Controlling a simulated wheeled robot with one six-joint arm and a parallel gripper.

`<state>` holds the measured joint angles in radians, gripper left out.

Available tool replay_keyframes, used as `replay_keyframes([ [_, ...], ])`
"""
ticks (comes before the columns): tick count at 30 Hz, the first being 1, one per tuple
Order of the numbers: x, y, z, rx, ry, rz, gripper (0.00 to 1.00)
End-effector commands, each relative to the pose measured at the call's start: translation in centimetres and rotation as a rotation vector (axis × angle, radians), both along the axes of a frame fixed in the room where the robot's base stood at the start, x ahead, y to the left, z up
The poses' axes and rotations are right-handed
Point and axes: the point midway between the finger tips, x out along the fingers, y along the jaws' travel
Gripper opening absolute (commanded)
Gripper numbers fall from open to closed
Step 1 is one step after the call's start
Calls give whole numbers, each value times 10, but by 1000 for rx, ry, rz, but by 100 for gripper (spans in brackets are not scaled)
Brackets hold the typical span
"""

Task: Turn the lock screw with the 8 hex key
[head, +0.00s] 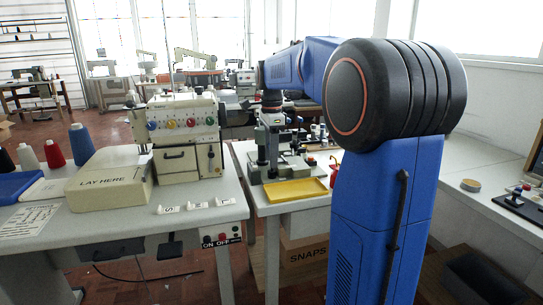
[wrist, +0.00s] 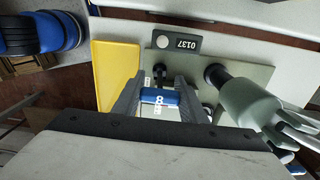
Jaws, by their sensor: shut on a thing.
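My gripper (wrist: 158,92) is shut on the 8 hex key (wrist: 172,98), whose blue sleeve with a white 8 shows between the two fingers in the wrist view. The key's tip is not clear to see. The gripper is above the grey base plate (wrist: 236,75) of a small press, next to dark round parts on the plate. I cannot tell which part is the lock screw, or whether the key touches it. In the head view the press (head: 263,145) stands on the middle table, with my wrist over it; the fingers are too small to make out there.
A yellow tray (head: 296,191) lies in front of the press; it also shows in the wrist view (wrist: 113,72). A thick grey-green column (wrist: 245,100) rises close to the gripper's right. A cream buttonhole machine (head: 180,135) stands on the left table. A plate marked 0137 (wrist: 180,43) lies behind.

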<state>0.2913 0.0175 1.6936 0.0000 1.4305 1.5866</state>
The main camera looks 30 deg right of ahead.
Motion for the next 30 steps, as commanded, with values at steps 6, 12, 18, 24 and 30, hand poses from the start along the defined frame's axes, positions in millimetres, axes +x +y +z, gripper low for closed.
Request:
replay_keyframes([
  [6, 0, 0, 0, 0, 0, -71, 60],
  [12, 0, 0, 0, 0, 0, -70, 60],
  [18, 1, 0, 9, -1, -2, -70, 60],
  [24, 1, 0, 41, -1, -3, -70, 60],
  [30, 1, 0, 81, -1, -2, -70, 60],
])
